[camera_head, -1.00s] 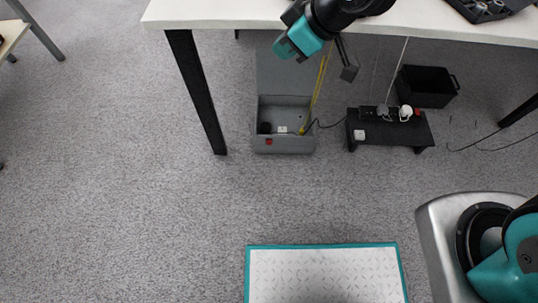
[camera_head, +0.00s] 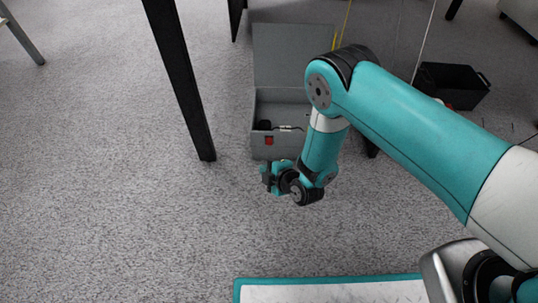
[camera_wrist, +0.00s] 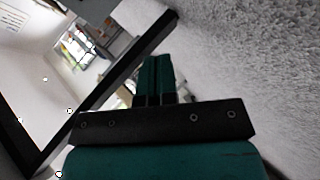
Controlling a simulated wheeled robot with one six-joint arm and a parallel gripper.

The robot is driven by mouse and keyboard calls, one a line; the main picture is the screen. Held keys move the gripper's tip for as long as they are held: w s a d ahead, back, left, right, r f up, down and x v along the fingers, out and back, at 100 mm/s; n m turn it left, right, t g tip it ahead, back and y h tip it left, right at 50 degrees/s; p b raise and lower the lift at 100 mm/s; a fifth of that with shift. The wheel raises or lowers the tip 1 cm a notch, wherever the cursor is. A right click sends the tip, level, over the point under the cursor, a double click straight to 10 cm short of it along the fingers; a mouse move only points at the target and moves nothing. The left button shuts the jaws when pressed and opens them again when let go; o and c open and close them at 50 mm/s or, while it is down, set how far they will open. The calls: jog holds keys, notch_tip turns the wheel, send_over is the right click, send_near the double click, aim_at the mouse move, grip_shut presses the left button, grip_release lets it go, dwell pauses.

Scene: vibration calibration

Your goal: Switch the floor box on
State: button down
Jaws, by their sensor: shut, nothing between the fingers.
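The grey floor box (camera_head: 287,147) stands on the carpet with its lid raised at the back. A red switch (camera_head: 268,141) is on the left part of its front wall. My gripper (camera_head: 267,178) is low in front of the box, just below the switch in the head view, with a strip of carpet seen between them. Its teal fingers show shut and empty in the wrist view (camera_wrist: 157,78). My forearm hides the box's right side. In the wrist view I cannot make out the box or the switch.
A black table leg (camera_head: 183,85) stands left of the box. A black bin (camera_head: 452,84) is at the right, partly behind my arm. A teal-edged white platform (camera_head: 330,292) lies at the bottom.

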aim_at(269, 141)
jog(key=shift+s+d+f, duration=0.1)
jog(key=shift+s+f, duration=0.1)
jog(key=shift+f, duration=0.45)
jog(key=shift+w, duration=0.1)
jog(key=w+f+b, duration=0.1)
jog(key=w+b, duration=0.4)
jog(key=w, duration=0.3)
jog(key=shift+w+d, duration=0.15)
jog(key=shift+w, duration=0.15)
dwell(1.6)
jog(key=shift+w, duration=0.4)
jog(key=shift+w+f+b, duration=0.1)
jog(key=shift+w+b, duration=0.2)
jog(key=shift+b, duration=0.1)
dwell(0.6)
